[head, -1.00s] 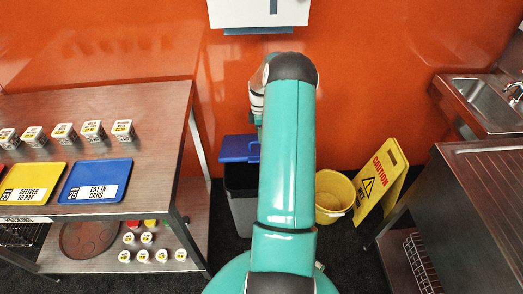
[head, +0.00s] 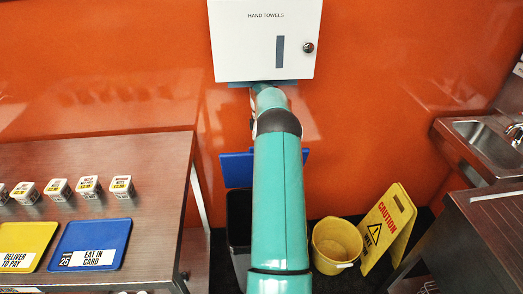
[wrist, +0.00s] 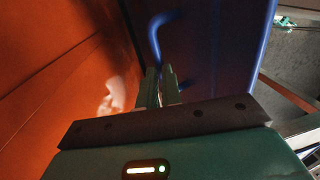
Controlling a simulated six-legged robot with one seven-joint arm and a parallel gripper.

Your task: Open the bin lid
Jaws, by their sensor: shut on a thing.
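The grey bin (head: 239,250) stands on the floor against the orange wall, partly behind my arm, with its dark inside showing. Its blue lid (head: 235,170) is raised and stands steeply up at the back of the bin. In the wrist view the lid (wrist: 218,45) fills the upper middle as a dark blue panel, with a curved blue handle (wrist: 155,35). My gripper (wrist: 161,75) is shut on the handle, its two fingers close together around it. In the head view my arm hides the gripper and the middle of the lid.
A hand towel dispenser (head: 265,50) hangs on the wall above. A yellow bucket (head: 336,245) and a yellow caution sign (head: 387,230) stand right of the bin. A table (head: 130,165) with trays and tubs is at left. A sink (head: 488,140) is at right.

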